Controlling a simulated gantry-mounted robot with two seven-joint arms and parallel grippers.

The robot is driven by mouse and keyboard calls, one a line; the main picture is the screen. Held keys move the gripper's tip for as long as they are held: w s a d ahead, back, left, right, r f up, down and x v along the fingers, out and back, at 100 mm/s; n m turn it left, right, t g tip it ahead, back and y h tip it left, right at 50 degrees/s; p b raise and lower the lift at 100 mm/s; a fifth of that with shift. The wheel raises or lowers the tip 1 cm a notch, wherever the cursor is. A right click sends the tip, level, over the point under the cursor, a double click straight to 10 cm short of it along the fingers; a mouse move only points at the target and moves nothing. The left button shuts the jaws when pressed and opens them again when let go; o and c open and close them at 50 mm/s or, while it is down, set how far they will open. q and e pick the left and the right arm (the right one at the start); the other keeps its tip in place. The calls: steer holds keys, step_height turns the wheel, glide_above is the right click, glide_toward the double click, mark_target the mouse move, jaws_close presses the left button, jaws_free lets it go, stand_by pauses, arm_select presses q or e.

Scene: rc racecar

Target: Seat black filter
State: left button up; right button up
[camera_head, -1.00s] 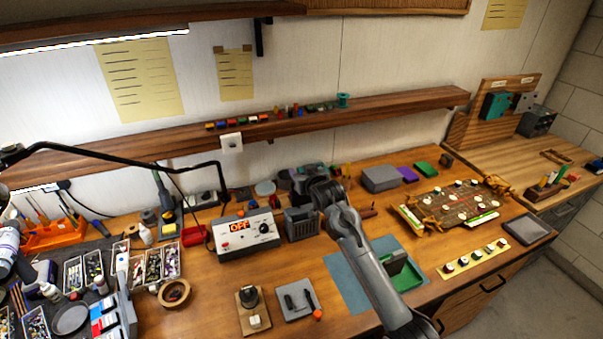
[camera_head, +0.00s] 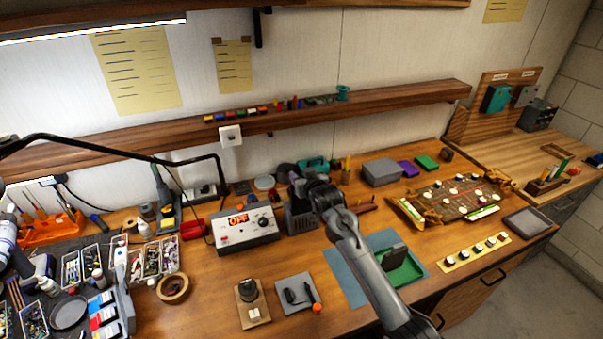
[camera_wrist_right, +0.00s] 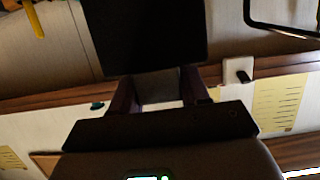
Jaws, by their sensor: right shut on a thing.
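My right gripper (camera_head: 299,190) is over the dark grey vented box (camera_head: 302,220) that stands beside the OFF-display unit. In the right wrist view, the fingers (camera_wrist_right: 161,88) are shut on a flat, square black filter (camera_wrist_right: 146,36) that extends past the fingertips. In the head view the gripper and arm hide most of the filter. I cannot tell whether it touches the box. My left gripper is not in view.
The grey power unit (camera_head: 246,231) stands left of the box. A green tray (camera_head: 405,272) on a blue mat (camera_head: 344,277) lies right of my forearm. A black helping-hand tool on a grey plate (camera_head: 294,294) lies in front. The board with game-like pieces (camera_head: 455,203) is farther right.

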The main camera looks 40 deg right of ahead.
steer(key=shift+f, duration=0.8)
stand_by(0.4)
stand_by(0.6)
steer(key=shift+p, duration=0.3)
stand_by(0.5)
stand_by(0.3)
stand_by(0.4)
steer(key=shift+f, duration=0.85)
